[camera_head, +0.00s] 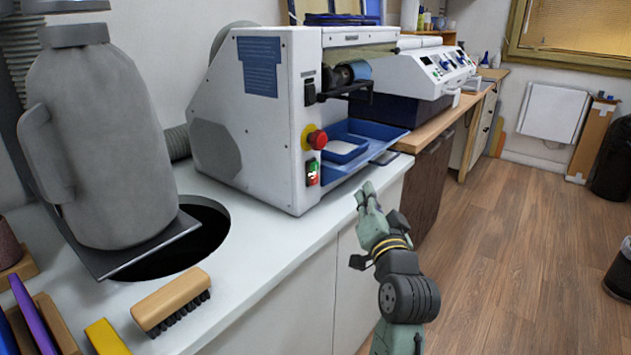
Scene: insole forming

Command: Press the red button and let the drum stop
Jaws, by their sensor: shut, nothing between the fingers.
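A white grinding machine (250,130) stands on the counter. A round red button (318,140) on a yellow base sticks out of its front panel. Below it is a small switch (313,173) with green and red parts. The drum (347,74), dark with a blue band, shows in the opening at the upper right of the machine; I cannot tell whether it turns. My gripper (364,188) is shut and empty, at the counter's front edge, below and to the right of the red button, apart from it.
A blue tray (385,133) juts from the machine above my gripper. A grey jug-shaped form (95,140) stands at the left beside a dark round hole (190,245). A wooden brush (171,301) lies on the white counter (265,262).

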